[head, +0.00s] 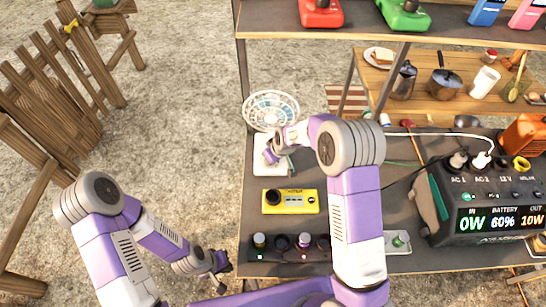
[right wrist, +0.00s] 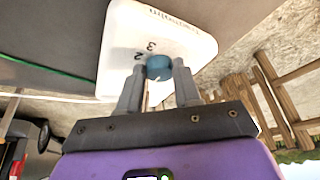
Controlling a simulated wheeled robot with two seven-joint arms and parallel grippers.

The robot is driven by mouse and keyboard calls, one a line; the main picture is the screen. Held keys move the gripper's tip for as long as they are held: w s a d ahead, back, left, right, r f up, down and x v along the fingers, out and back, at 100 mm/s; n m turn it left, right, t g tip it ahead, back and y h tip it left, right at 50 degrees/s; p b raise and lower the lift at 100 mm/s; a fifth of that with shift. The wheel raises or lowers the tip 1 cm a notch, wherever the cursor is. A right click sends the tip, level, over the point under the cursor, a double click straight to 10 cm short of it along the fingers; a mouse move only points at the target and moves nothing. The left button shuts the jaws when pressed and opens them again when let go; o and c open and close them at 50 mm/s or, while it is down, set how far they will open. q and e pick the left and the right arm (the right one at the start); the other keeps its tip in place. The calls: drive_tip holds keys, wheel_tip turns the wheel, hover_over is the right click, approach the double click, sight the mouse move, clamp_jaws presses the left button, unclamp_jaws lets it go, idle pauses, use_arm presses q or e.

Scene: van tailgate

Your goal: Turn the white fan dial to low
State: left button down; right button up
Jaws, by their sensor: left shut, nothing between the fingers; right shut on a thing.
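The white fan stands on the tailgate table, with its round grille (head: 271,108) at the back and its flat white base (head: 268,169) in front. In the right wrist view the base (right wrist: 190,28) carries a blue dial (right wrist: 158,67), with the printed marks 2 and 3 beside it. My right gripper (right wrist: 158,80) is shut on the dial, one finger on each side. In the head view my right arm hides the dial and most of that gripper. My left gripper (head: 222,266) is shut and empty, low beside the table's left edge, apart from the fan.
A yellow box (head: 290,201) and a row of dark knobs (head: 282,242) lie in front of the fan. A black power station (head: 490,205) stands at right, with cables running from it. A shelf (head: 350,22) hangs above. Open ground lies left, with a wooden fence (head: 55,70).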

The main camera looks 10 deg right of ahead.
drive_tip(key=m, duration=0.1)
drive_tip(key=m+h+p, duration=0.1)
drive_tip(key=m, duration=0.2)
drive_tip(key=shift+s+a+h+p, duration=0.1)
drive_tip(key=shift+a+h+p, duration=0.15)
drive_tip(key=shift+h+p, duration=0.1)
drive_tip(key=shift+m+h+p, duration=0.55)
drive_tip(key=shift+m+p, duration=0.15)
drive_tip(key=shift+m, duration=0.9)
drive_tip(key=o, duration=1)
drive_tip(key=shift+o, duration=0.2)
drive_tip(key=shift+a, duration=0.1)
drive_tip(key=p+v, duration=0.1)
drive_tip(key=v, duration=0.6)
drive_tip(key=shift+r+p, duration=0.25)
drive_tip(key=shift+p, duration=0.1)
drive_tip(key=shift+s, duration=0.15)
